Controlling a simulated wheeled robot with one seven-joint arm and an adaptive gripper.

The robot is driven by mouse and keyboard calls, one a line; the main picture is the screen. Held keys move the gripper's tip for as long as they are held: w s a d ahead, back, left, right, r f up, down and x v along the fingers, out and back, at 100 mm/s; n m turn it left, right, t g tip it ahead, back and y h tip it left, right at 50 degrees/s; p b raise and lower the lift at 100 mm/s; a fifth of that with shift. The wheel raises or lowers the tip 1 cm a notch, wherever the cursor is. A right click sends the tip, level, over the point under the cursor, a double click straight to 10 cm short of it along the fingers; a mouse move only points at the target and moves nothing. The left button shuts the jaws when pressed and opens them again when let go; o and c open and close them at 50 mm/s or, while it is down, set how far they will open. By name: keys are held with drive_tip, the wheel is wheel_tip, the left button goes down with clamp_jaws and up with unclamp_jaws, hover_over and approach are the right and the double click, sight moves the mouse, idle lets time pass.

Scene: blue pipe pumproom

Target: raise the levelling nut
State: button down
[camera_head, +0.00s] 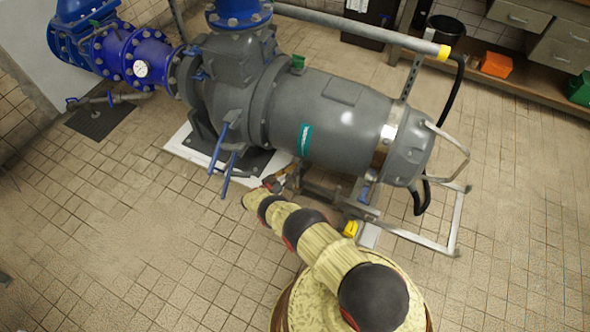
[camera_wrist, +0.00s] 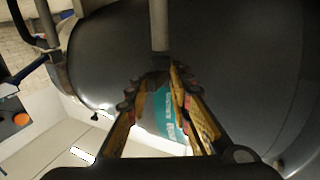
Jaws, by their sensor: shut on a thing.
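A grey upright rod (camera_wrist: 160,25) comes down to my fingertips in the wrist view. My gripper (camera_wrist: 157,84) is shut around the lower end of this rod, where the levelling nut sits; the nut is mostly hidden between the fingers. In the head view my gripper (camera_head: 275,184) is low beside the near side of the grey pump (camera_head: 335,115), close to its base frame. The nut cannot be made out there.
The pump body fills much of the wrist view, with its teal label (camera_wrist: 165,115) behind the fingers. Blue handles (camera_head: 226,160) stand left of my gripper. A metal tube frame (camera_head: 440,245) juts out at right.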

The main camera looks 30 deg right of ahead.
drive_tip(key=shift+a+f, duration=0.1)
drive_tip(key=shift+f, duration=0.05)
drive_tip(key=c, duration=1.9)
unclamp_jaws()
drive_tip(key=shift+a, duration=0.1)
drive_tip(key=shift+o, duration=1.2)
drive_tip(key=v, duration=1.2)
